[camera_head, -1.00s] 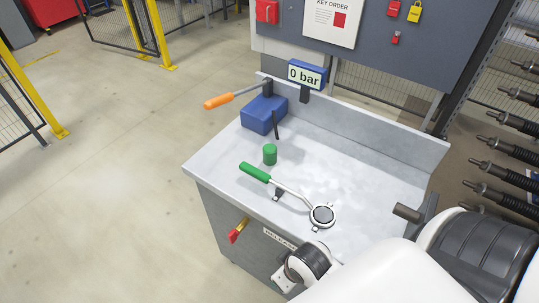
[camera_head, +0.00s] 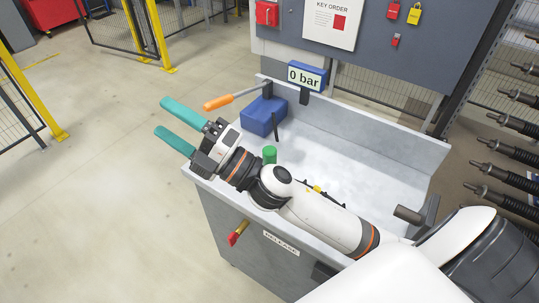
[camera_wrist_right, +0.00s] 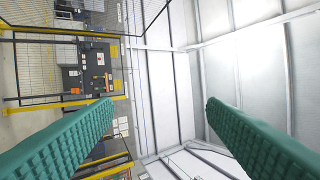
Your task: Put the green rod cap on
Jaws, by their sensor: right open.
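The green cap (camera_head: 269,154) is a short upright cylinder on the grey bench, partly hidden by my right arm. A thin dark rod (camera_head: 275,125) stands upright in front of the blue block (camera_head: 263,115), behind the cap and apart from it. My right gripper (camera_head: 162,116) is open with nothing between its teal fingers. It points left, out past the left end of the bench, away from the cap. In the right wrist view, the spread fingers (camera_wrist_right: 160,105) show only the distant fence and ceiling between them. My left gripper is not in view.
An orange-handled lever (camera_head: 219,103) sticks out left near the "0 bar" display (camera_head: 305,76). A red valve handle (camera_head: 238,232) is on the bench front. A clamp-like post (camera_head: 410,214) stands at right.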

